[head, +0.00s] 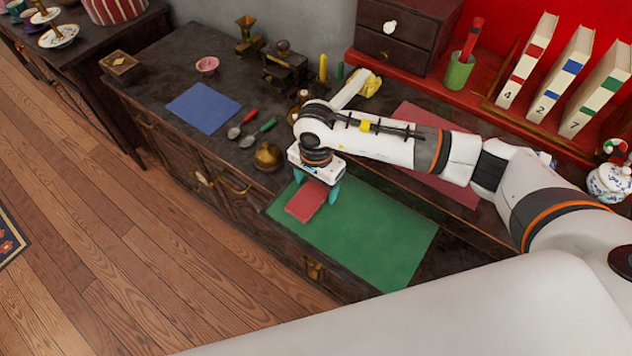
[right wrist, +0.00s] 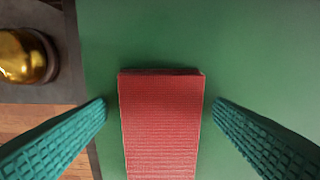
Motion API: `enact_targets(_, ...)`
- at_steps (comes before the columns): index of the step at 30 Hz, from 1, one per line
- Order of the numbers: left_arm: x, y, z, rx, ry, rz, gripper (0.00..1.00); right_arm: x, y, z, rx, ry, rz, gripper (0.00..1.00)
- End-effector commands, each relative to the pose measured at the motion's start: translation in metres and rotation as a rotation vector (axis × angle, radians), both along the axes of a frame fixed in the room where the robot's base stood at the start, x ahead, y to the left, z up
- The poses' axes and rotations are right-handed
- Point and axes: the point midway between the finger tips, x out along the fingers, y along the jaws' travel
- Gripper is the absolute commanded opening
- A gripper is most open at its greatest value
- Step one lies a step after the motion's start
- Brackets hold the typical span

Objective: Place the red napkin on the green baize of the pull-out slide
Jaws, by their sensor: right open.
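The red napkin (head: 306,202) is a folded rectangle lying on the green baize (head: 375,240) of the pull-out slide, near its left end. In the right wrist view the napkin (right wrist: 160,125) lies flat on the green baize (right wrist: 250,50). My right gripper (head: 318,196) is just over the napkin with its teal fingers spread. In the right wrist view the fingers stand on both sides of the napkin, with a gap on each side. My left gripper does not show.
A brass bell-like object (head: 268,156) stands on the dark cabinet beside the baize; it also shows in the right wrist view (right wrist: 24,56). A blue napkin (head: 203,108) and red and green-handled spoons (head: 258,132) lie farther left. Book-like files (head: 560,75) stand on the red shelf.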

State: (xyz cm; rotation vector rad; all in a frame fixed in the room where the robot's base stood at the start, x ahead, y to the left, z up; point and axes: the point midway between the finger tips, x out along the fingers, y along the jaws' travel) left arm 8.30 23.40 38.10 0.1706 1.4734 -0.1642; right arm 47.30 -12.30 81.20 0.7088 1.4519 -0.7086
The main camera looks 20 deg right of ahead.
Motion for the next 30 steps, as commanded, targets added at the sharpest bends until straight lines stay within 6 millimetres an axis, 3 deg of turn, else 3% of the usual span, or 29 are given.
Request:
enact_targets(5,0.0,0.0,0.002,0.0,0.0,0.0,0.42,0.001,0.0,0.008,0.0,-0.002,0.001,0.76)
enact_targets(21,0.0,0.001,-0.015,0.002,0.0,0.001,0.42,0.001,0.0,0.111,0.0,-0.004,0.001,0.76)
enact_targets(30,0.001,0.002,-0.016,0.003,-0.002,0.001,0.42,0.0,0.0,0.123,0.0,0.0,0.0,0.76)
